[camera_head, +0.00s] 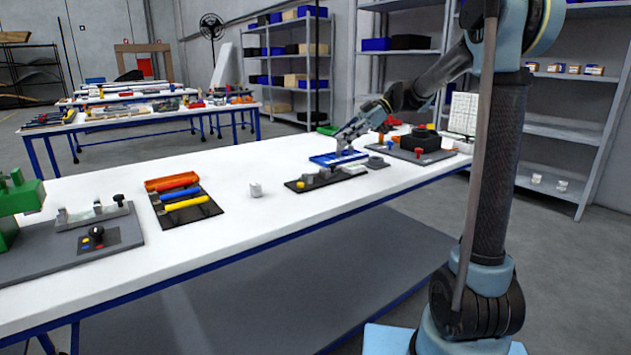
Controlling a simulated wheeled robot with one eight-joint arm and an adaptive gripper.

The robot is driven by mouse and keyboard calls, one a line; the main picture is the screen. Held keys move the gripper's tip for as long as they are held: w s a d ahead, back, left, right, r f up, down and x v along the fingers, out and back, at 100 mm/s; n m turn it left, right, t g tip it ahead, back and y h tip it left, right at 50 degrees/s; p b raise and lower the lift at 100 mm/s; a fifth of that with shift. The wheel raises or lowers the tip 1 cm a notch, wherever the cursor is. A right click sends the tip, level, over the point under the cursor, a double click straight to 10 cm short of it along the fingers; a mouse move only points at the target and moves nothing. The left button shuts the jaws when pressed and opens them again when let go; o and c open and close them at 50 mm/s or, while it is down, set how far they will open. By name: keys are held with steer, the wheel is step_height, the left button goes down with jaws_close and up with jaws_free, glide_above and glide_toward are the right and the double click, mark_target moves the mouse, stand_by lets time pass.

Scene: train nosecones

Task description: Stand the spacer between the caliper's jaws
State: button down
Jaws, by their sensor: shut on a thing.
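My gripper (342,146) is at the far part of the white table, pointing down over a blue tray (322,161). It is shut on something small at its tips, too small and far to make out. Just in front of the tray lies a dark board (345,177) with small grey metal parts and a yellow piece on it. It may carry the caliper, but its jaws are too small to tell. I cannot pick out the spacer for sure.
A black box (418,142) stands right of the gripper.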

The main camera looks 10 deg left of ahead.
steer(key=shift+s+a, duration=0.25)
steer(key=shift+a, duration=0.35)
steer(key=s+a+r, duration=0.2)
steer(key=s+a, duration=0.3)
steer(key=a, duration=0.1)
steer(key=shift+s+d+f, duration=0.1)
steer(key=shift+s+f, duration=0.05)
steer(key=shift+f, duration=2.25)
steer(key=shift+s+d+f, duration=0.1)
steer(key=shift+f, duration=2.3)
steer(key=shift+f, duration=0.6)
steer(key=c, duration=1.5)
jaws_free()
steer(key=shift+o, duration=0.2)
